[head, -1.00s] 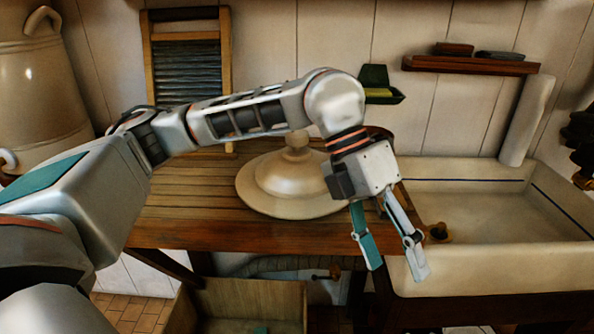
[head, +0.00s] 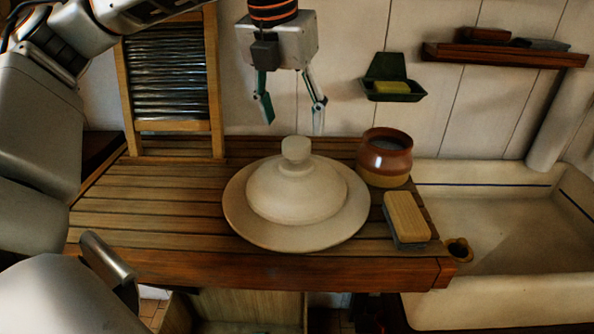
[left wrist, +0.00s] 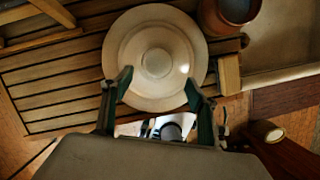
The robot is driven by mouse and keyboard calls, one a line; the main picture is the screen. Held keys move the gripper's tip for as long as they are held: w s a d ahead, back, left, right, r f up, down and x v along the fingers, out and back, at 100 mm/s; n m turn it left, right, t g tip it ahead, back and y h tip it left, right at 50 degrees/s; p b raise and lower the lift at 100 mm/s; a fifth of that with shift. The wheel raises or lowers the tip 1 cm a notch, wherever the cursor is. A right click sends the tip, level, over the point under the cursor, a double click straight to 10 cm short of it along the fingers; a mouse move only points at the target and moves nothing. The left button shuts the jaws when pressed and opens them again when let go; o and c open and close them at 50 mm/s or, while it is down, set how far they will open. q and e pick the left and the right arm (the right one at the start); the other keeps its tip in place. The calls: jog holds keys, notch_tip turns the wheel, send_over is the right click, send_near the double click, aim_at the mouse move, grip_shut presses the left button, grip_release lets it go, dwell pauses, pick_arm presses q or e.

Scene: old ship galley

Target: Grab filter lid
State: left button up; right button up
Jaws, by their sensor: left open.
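The filter lid (head: 297,190) is a cream, domed disc with a wide rim and a round knob (head: 296,150) on top. It lies knob up on the slatted wooden drainboard (head: 160,225). It also shows in the left wrist view (left wrist: 155,80), seen from above. My left gripper (head: 293,125) is open and empty, pointing down above the lid's knob. In the left wrist view its two fingers (left wrist: 160,85) stand apart on either side of the lid's lower part. My right gripper is not in view.
A brown glazed pot (head: 385,158) and a wooden brush (head: 407,219) stand close to the lid's right. A washboard (head: 170,90) leans at the back left. A sink (head: 500,220) is at the right, and a green soap dish (head: 391,85) hangs on the wall.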

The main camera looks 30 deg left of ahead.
aim_at(296, 141)
pick_arm(q)
jog(key=shift+w+a, duration=0.2)
jog(key=shift+w, duration=0.05)
notch_tip(296, 141, down, 2)
jog(key=shift+w+d, duration=0.1)
jog(key=shift+p+x, duration=0.35)
jog(key=shift+x, duration=2.35)
grip_shut()
jog(key=shift+w+r, duration=0.15)
jog(key=shift+r, duration=0.05)
